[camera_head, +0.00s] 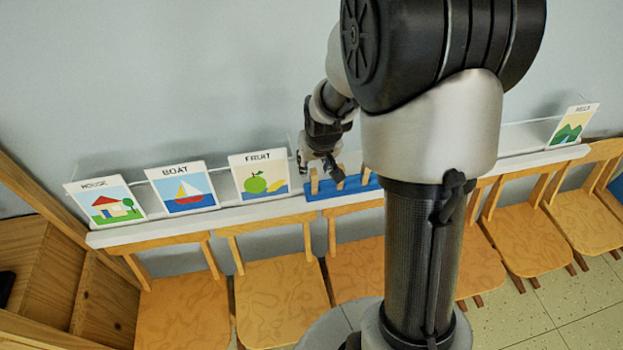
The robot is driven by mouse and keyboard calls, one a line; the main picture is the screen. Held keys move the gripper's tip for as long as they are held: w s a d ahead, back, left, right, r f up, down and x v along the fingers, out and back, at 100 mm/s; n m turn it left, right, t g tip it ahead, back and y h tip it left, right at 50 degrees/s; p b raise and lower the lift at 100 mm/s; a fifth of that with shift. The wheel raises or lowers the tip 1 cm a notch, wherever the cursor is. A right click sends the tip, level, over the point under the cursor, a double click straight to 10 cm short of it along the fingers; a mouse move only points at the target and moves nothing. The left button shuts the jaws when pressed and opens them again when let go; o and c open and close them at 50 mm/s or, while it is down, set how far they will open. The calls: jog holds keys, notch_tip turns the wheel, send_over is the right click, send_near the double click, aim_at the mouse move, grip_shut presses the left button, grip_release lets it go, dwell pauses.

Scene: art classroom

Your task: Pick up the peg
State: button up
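Several light wooden pegs stand upright on a blue base (323,193) on the white wall ledge. The left peg (314,181) and a middle peg (340,182) show most clearly. Another peg (365,176) stands at the right, beside my arm, which hides the right end of the base. My gripper (319,170) points down just above the left part of the base. Its two dark fingers look spread apart, one to each side of the left peg's top. Whether either finger touches a peg is too small to tell.
Picture cards of a house (107,202), a boat (182,188) and a fruit (259,177) lean on the ledge (205,222) to the left. A mountain card (572,126) is far right. Wooden chairs (281,297) line the front. A wooden cabinet (55,270) stands left.

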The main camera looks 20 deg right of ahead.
aim_at(314, 172)
jog(key=shift+x, duration=0.8)
jog(key=b+x, duration=0.2)
jog(key=x, duration=0.3)
jog(key=shift+s+d+f, duration=0.1)
jog(key=shift+d+f, duration=0.1)
jog(key=shift+r, duration=0.1)
jog(key=shift+c, duration=0.3)
jog(key=c, duration=0.8)
